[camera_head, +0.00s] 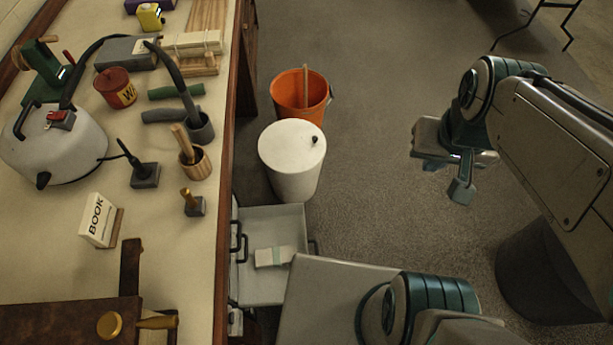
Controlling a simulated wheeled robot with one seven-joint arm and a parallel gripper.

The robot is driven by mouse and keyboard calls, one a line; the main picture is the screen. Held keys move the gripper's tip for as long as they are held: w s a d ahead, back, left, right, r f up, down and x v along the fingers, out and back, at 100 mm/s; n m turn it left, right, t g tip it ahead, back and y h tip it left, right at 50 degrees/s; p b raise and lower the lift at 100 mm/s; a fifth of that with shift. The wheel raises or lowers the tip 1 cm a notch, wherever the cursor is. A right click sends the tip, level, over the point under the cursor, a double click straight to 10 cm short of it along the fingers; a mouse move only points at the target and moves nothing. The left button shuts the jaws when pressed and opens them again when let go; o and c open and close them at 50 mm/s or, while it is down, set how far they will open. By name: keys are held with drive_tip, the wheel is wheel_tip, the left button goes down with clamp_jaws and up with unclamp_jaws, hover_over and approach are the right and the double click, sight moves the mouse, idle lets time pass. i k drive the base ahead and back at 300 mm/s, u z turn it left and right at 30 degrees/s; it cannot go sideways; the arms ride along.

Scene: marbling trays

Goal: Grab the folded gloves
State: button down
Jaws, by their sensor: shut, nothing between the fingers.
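A small folded off-white bundle with a pale green band, which looks like the folded gloves (273,256), lies in an open grey drawer (284,219) under the worktable's right side. My gripper (462,188) hangs over the open floor, to the right of the drawer and well apart from the bundle. Its fingers appear closed together with nothing between them. Part of the drawer's near end is hidden by my own body.
The worktable (64,245) on the left holds a pressure cooker, tools, a book sign and a red can. An orange bucket (287,94) and a white lidded bin (292,148) stand beyond the drawer. The floor between them and my arm is clear.

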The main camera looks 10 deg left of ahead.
sight(277, 255)
drive_tip(key=u, duration=2.05)
drive_tip(key=k, duration=0.85)
drive_tip(key=z, duration=0.55)
